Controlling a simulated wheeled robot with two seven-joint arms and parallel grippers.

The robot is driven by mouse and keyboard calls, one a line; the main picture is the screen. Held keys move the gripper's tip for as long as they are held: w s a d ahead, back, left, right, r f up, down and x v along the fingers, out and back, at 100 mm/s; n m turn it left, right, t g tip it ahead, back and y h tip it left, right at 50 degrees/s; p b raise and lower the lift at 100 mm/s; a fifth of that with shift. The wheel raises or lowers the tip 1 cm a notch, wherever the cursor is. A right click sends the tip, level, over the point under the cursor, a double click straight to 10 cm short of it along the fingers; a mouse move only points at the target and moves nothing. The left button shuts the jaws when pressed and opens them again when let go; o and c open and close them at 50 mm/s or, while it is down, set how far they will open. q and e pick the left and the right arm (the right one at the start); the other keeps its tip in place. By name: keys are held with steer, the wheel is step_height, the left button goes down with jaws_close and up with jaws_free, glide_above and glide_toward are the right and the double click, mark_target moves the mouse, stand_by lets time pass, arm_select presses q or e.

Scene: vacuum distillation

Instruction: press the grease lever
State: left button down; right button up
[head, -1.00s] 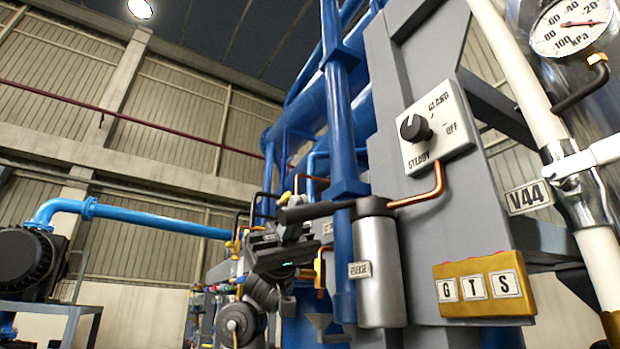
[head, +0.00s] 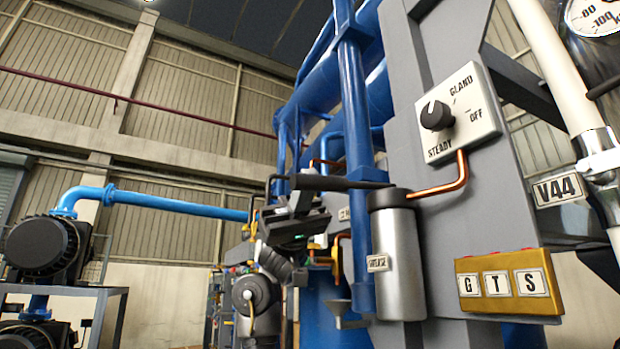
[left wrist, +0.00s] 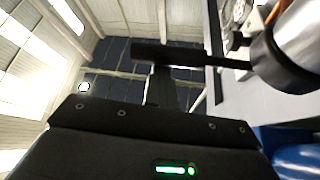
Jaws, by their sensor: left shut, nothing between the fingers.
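The grease lever (head: 345,184) is a black bar running left from the dark cap of a silver grease cylinder (head: 398,255), nearly level, its free end slightly raised. The lever (left wrist: 180,55) crosses the upper middle of the left wrist view, joining the black cap (left wrist: 280,62) at right. My left gripper (head: 303,203) is shut and empty, by the lever's free end. In the left wrist view its fingers (left wrist: 161,75) end at the lever's grip; I cannot tell whether they touch. My right gripper is not in view.
A yellow G-T-S box (head: 508,285) sits at lower right. A blue vertical pipe (head: 358,140) stands close behind the lever. Black pumps (head: 45,245) are far left.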

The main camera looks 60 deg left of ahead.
arm_select(q)
steer(key=b+v, duration=0.3)
steer(key=v, duration=0.7)
steer(key=shift+r+b, duration=0.2)
steer(key=shift+b, duration=0.15)
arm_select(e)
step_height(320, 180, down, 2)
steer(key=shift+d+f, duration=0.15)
arm_select(q)
steer(key=shift+s+a, duration=0.1)
steer(key=shift+a, duration=0.15)
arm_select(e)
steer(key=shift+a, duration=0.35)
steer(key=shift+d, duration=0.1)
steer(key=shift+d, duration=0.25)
